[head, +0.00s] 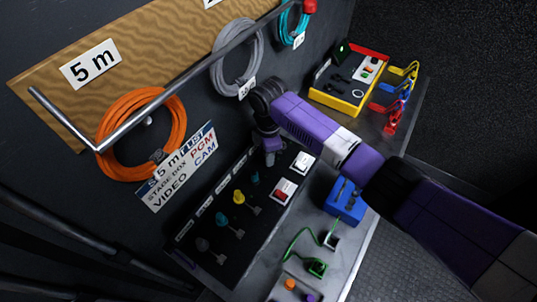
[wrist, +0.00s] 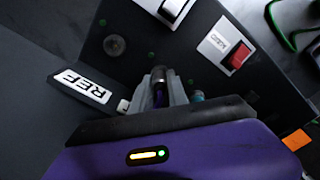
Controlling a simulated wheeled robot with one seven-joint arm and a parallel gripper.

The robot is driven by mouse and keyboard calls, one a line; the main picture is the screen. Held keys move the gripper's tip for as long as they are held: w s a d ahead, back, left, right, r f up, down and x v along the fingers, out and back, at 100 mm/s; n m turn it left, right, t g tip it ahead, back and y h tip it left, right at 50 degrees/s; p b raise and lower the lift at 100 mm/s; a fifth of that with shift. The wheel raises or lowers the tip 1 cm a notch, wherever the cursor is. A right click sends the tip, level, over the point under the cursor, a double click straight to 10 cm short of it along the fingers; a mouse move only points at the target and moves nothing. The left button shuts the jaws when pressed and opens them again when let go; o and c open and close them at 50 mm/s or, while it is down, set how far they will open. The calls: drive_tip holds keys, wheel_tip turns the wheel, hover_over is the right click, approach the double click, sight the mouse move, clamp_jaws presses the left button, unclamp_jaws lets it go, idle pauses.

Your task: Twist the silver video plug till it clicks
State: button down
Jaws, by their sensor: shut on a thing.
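My gripper (head: 270,155) reaches down to the top end of the sloping black panel (head: 225,225). In the wrist view, its grey fingers (wrist: 165,90) are closed around a small dark, metallic-looking cylinder, which I take to be the silver video plug (wrist: 158,74). The fingers hide most of the plug, so I cannot tell how far it is turned or seated. A tag reading REF (wrist: 83,86) is beside the fingers. Small green lights show on the panel around them. In the head view my gripper covers the plug.
Yellow (head: 239,197) and teal (head: 222,218) plugs stand along the panel. A red switch (head: 283,191) and a white switch (head: 303,161) are close to my gripper. A blue block (head: 344,200) and yellow case (head: 350,80) sit on the bench. A metal rail (head: 190,75) runs above.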

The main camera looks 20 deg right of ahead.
drive_tip(key=shift+m, duration=0.4)
drive_tip(key=shift+p, duration=0.35)
drive_tip(key=m, duration=0.2)
drive_tip(key=shift+m, duration=0.4)
drive_tip(key=shift+f, duration=0.1)
drive_tip(key=c, duration=1.2)
unclamp_jaws()
drive_tip(key=shift+m, duration=0.3)
drive_tip(key=shift+r, duration=0.2)
